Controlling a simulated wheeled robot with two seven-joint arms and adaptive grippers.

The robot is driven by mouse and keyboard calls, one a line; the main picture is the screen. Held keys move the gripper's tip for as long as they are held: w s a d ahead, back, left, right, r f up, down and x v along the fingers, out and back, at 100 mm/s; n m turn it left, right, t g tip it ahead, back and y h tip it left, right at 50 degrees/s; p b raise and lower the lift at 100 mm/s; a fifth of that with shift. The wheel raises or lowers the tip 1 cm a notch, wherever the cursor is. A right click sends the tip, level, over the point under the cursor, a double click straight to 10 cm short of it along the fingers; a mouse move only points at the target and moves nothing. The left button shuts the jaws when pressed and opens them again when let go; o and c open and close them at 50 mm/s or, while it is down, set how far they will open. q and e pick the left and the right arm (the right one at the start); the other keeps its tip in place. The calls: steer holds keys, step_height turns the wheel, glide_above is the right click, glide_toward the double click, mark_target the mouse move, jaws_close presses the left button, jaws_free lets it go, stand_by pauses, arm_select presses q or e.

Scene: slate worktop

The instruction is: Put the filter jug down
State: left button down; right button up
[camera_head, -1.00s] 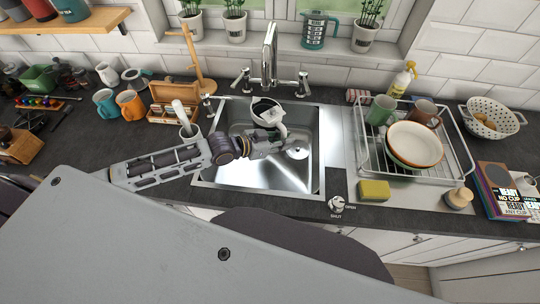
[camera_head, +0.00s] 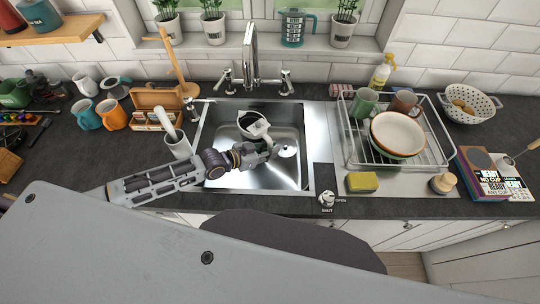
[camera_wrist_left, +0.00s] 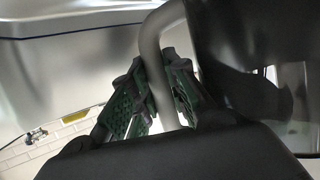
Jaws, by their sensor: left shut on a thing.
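The filter jug (camera_head: 247,118), pale-rimmed and dark inside with a light lid or handle part, is over the sink basin (camera_head: 225,180) in the head view. My left gripper (camera_head: 268,150) reaches in from the left, on the near side of the jug. In the left wrist view its green-padded fingers (camera_wrist_left: 155,100) are shut around the grey curved handle (camera_wrist_left: 150,50), and the jug's dark shiny body (camera_wrist_left: 250,50) fills the right side. I cannot tell whether the jug's base touches the sink floor. My right gripper is not in view.
The tap (camera_head: 250,55) rises behind the basin. A utensil holder (camera_head: 178,145) stands at the sink's left edge. A dish rack (camera_head: 435,150) with bowls and mugs is to the right, with a yellow sponge (camera_head: 362,182) in front. The basin's right side is clear.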

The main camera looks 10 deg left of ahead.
arm_select(q)
steer(key=shift+f, duration=1.85)
steer(key=c, duration=1.4)
jaws_free()
steer(key=v, duration=1.2)
steer(key=shift+p, duration=0.3)
